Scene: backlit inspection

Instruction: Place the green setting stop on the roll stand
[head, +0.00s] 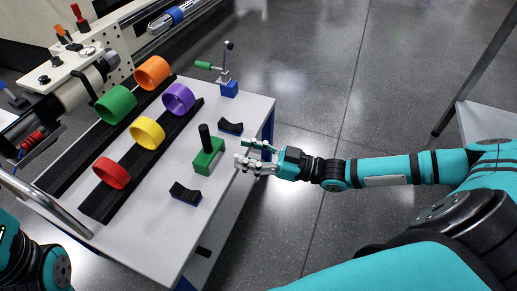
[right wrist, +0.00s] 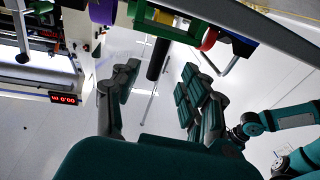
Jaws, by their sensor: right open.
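The green setting stop (head: 208,158), a green block with an upright black post, stands on the white table top between two black cradles, one farther back (head: 230,127) and one nearer (head: 185,192). I cannot tell for sure which part is the roll stand; two long black rails (head: 100,208) carry coloured rings. My right gripper (head: 242,152) is open and empty, just right of the stop near the table's right edge. In the right wrist view, the black post (right wrist: 158,58) shows between the spread fingers (right wrist: 159,75). My left gripper is out of view.
Orange, purple, green (head: 116,104), yellow (head: 147,133) and red rings stand on the rails. A blue block (head: 228,88) with a rod and green handle stands at the table's far corner. A metal rail (head: 45,208) runs at the left.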

